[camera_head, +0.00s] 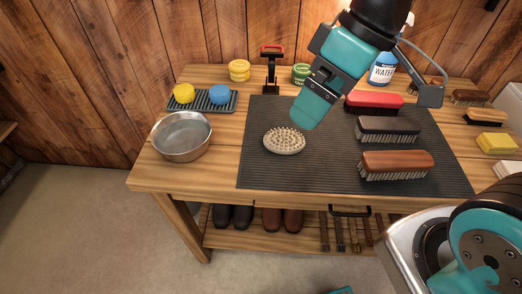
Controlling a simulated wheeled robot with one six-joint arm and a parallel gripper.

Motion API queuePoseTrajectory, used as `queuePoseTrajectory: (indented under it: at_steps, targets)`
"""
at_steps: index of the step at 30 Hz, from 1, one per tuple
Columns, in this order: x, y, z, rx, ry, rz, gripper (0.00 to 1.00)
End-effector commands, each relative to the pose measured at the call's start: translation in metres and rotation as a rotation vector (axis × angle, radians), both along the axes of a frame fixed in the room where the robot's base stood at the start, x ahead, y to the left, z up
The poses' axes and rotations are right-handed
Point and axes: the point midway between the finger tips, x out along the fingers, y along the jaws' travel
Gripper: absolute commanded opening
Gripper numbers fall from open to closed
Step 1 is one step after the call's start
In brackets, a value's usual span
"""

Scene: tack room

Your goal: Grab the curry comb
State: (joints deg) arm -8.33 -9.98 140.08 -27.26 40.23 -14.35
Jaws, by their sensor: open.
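The curry comb (284,141) appears to be the pale oval piece covered with small nubs. It lies nubs up on the left part of the dark ribbed mat (255,172). My gripper (306,114) comes down from the upper right, with its teal fingertips just above and right of the comb in the picture. The gripper is open and holds nothing. It is seen nearly side-on, so the gap between the fingers is hard to see. The comb is fully in view; the height between it and the fingertips is unclear.
A red brush (374,102), a dark brush (388,130) and a brown brush (396,166) lie right of the comb. A metal bowl (181,136) stands left. A bottle (383,68) and tins stand behind. The mat in front of the comb is clear.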

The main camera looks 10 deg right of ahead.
Motion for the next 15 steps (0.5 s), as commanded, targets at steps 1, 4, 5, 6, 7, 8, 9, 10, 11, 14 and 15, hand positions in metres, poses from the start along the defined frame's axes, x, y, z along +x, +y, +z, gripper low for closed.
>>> queuePoseTrajectory:
  at_steps: [1, 4, 5, 6, 7, 8, 9, 10, 11, 14, 15]
  targets:
    - [0.030, -0.012, -0.036, -0.005, -0.030, 0.026, 1.00]
    - [0.083, -0.039, -0.071, -0.020, -0.114, 0.118, 1.00]
    - [0.097, -0.047, -0.081, -0.025, -0.137, 0.143, 1.00]
    - [0.113, -0.058, -0.092, -0.034, -0.166, 0.176, 1.00]
    - [0.123, -0.066, -0.099, -0.039, -0.183, 0.197, 1.00]
    - [0.132, -0.073, -0.105, -0.045, -0.199, 0.217, 1.00]
    - [0.141, -0.080, -0.111, -0.052, -0.217, 0.238, 1.00]
    - [0.146, -0.084, -0.115, -0.056, -0.228, 0.251, 1.00]
    - [0.150, -0.087, -0.119, -0.059, -0.235, 0.261, 1.00]
    - [0.157, -0.087, -0.131, -0.062, -0.245, 0.282, 1.00]
    - [0.158, -0.084, -0.137, -0.062, -0.245, 0.284, 1.00]
